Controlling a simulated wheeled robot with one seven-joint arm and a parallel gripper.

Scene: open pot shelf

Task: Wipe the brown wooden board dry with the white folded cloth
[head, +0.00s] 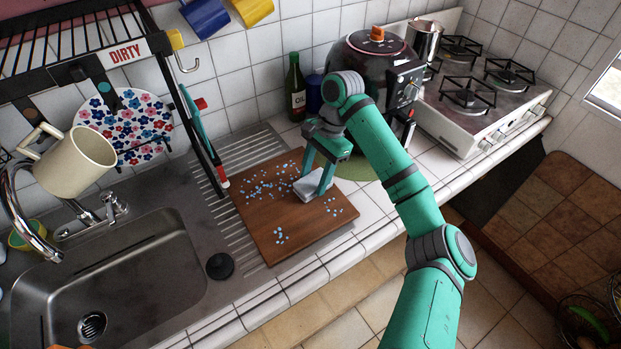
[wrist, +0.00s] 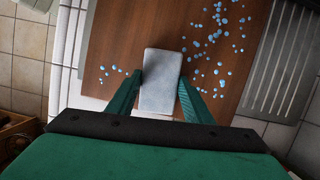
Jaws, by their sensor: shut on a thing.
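The brown wooden board (head: 290,228) lies across the drainboard and the tiled counter. Light blue water drops are scattered on it in several groups, at its upper left, lower middle and right side. The white folded cloth (head: 304,190) is at the board's right part; it also shows in the wrist view (wrist: 161,80) as a pale block. My gripper (head: 318,180) points down and is shut on the cloth, one finger on each side. In the wrist view (wrist: 160,95) drops show on both sides of the cloth. I cannot tell whether the cloth touches the board.
The sink (head: 120,285) is at the left, with a black plug (head: 220,266) by its edge. A dish rack (head: 75,45) with a cream mug (head: 75,160) and a flowered plate (head: 125,118) stands above. Behind are an oil bottle (head: 295,88), a dark cooker (head: 368,75) and a stove (head: 480,95).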

